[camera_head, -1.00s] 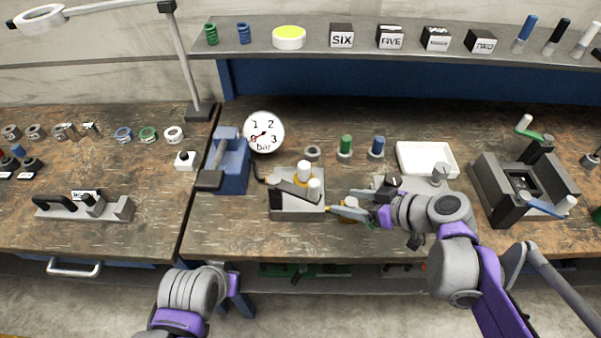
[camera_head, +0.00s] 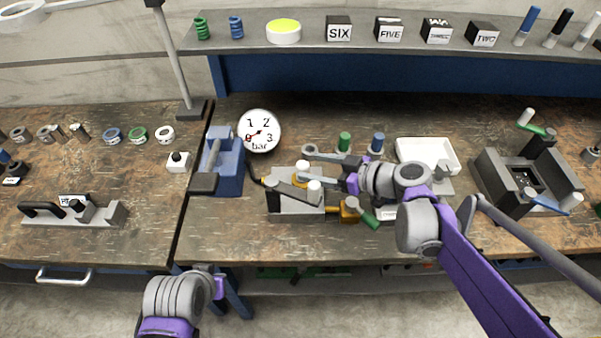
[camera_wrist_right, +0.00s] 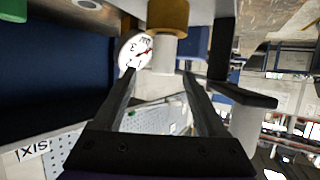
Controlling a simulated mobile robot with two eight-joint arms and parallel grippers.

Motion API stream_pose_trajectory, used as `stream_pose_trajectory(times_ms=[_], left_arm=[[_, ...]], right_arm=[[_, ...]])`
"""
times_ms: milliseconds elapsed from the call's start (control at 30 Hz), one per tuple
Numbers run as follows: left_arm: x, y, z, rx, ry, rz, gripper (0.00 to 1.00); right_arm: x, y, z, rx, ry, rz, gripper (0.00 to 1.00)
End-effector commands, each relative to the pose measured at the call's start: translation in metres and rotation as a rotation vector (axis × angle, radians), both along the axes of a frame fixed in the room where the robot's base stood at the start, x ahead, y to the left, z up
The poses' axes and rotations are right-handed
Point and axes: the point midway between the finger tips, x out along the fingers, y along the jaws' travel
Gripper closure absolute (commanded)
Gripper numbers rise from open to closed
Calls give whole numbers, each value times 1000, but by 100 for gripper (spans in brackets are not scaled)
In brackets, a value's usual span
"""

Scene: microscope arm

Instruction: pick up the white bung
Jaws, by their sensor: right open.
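The white bung (camera_head: 302,166) is a short white cylinder standing upright in a brass collar (camera_head: 301,181) on a grey block fixture (camera_head: 290,204). In the right wrist view, the bung (camera_wrist_right: 163,54) shows just ahead of my right gripper (camera_wrist_right: 158,73), roughly between the lines of its two fingertips, with the brass collar beyond. My right gripper (camera_head: 318,180) is open and empty, close to the bung on its right; I cannot tell whether they touch. My left arm shows at the bottom left, but its gripper fingers are not seen.
A black lever (camera_head: 293,193) with a white knob (camera_head: 315,187) lies close in front of the bung. A pressure gauge (camera_head: 259,131) and a blue clamp (camera_head: 224,165) stand to the left. A brass valve (camera_head: 349,210) with a green handle is at the right of the fixture.

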Motion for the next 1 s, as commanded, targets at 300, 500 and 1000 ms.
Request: stream_pose_trajectory(times_ms=[300, 500, 1000], left_arm=[[0, 0, -1, 0, 0, 0, 100], [0, 0, -1, 0, 0, 0, 100], [0, 0, -1, 0, 1, 0, 100]], right_arm=[[14, 25, -13, 0, 0, 1, 26], [27, 49, -26, 0, 1, 2, 26], [33, 57, -30, 1, 1, 0, 49]])
